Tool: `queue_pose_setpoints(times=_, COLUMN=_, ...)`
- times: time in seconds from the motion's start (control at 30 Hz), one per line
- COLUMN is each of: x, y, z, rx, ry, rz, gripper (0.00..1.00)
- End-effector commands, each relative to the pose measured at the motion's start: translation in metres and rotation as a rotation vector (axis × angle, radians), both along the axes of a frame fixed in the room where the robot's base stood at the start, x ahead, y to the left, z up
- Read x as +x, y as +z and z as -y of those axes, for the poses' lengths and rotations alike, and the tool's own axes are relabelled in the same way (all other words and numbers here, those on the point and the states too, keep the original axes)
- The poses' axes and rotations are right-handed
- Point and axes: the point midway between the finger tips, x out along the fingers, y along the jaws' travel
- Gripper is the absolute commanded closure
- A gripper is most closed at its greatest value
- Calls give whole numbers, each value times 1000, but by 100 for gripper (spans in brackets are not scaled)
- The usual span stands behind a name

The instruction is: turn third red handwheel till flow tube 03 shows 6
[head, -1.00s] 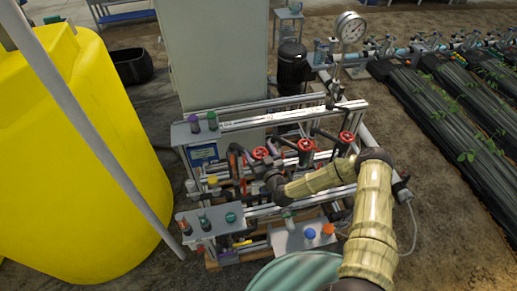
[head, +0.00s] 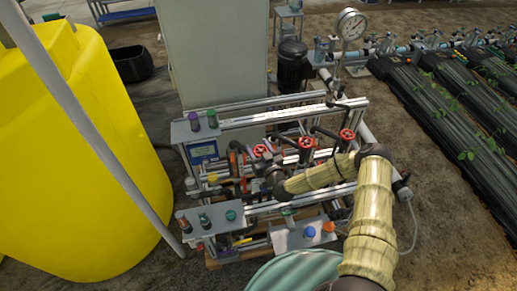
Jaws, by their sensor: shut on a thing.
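Several red handwheels stand in a row on the skid in the head view: a left one (head: 260,151), a middle one (head: 306,143) and a right one (head: 347,134). My gripper (head: 264,168) is small and dark, at the end of my arm, close against the left of these three. It appears shut on that red handwheel, but its fingers are mostly hidden. I cannot tell the wheels' numbering from this view. Flow tube 03 and its reading cannot be made out.
A large yellow tank (head: 75,150) stands at the left, behind a slanting grey pole (head: 95,130). A pale cabinet (head: 213,60) rises behind the skid. A pressure gauge (head: 351,25) stands at the back. Small plates with coloured caps flank the front rails. Planted black beds lie at right.

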Motion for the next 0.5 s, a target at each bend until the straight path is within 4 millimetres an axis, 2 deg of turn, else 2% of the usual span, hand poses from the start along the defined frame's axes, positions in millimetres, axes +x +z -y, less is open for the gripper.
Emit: queue_pose_setpoints(times=0.5, x=-2, y=-9, z=-3, rx=-5, ry=260, rz=1, gripper=68)
